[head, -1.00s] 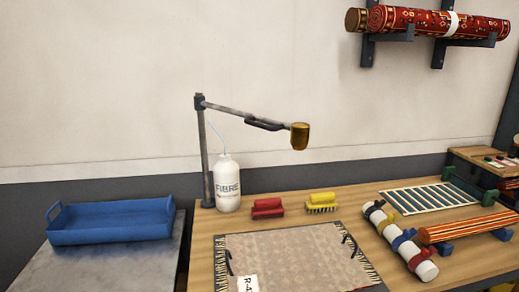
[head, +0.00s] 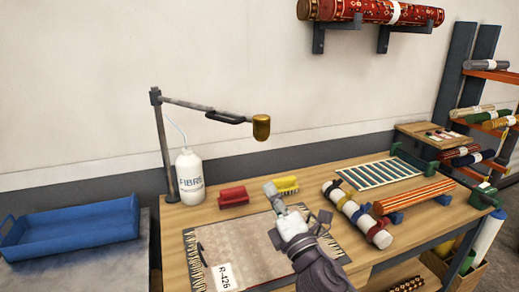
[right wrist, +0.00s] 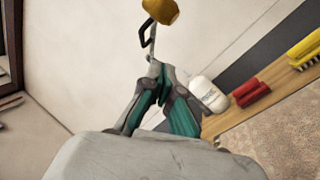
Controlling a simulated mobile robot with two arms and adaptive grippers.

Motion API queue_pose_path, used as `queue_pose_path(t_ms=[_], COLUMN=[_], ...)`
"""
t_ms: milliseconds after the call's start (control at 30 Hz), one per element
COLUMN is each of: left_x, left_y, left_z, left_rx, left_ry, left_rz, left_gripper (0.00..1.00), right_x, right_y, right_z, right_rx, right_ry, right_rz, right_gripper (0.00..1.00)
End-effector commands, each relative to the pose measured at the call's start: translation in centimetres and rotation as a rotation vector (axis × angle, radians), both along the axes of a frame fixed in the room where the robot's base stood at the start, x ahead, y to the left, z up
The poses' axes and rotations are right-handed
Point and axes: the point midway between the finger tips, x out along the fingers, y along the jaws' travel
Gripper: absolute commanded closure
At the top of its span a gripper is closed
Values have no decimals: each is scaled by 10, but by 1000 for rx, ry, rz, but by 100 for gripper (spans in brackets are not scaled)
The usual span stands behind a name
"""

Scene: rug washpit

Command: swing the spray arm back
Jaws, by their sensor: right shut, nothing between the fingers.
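The spray arm (head: 200,106) reaches right from the top of a dark post (head: 165,150) at the back left of the wooden table. It has a black handle (head: 224,117) under it and an amber spray head (head: 261,127) at its free end, above the table. The amber head also shows at the top of the right wrist view (right wrist: 160,10). My right gripper (head: 270,188) is over the rug, lower than the spray head and apart from it, shut and empty. Its fingers (right wrist: 165,88) show in the right wrist view. My left gripper is out of view.
A white FIBRE bottle (head: 190,178) stands beside the post. A red brush (head: 233,196) and a yellow brush (head: 287,184) lie behind the rug (head: 235,250). A blue tray (head: 75,232) sits left.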

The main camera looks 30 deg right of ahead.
Motion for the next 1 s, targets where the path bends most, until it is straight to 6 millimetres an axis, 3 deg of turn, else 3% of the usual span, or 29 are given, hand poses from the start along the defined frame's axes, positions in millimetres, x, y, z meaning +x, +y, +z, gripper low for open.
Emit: queue_pose_path(t_ms=[267, 733, 1000], left_x=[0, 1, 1], left_y=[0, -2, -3], left_z=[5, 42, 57], left_rx=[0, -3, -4], left_ry=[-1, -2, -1], left_rz=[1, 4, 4], left_gripper=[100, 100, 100], right_x=[8, 94, 110], right_y=[-1, -15, -41], right_z=[4, 37, 50], right_rx=[4, 6, 5], right_ry=[0, 1, 3], right_rz=[0, -1, -1], right_gripper=[100, 100, 100])
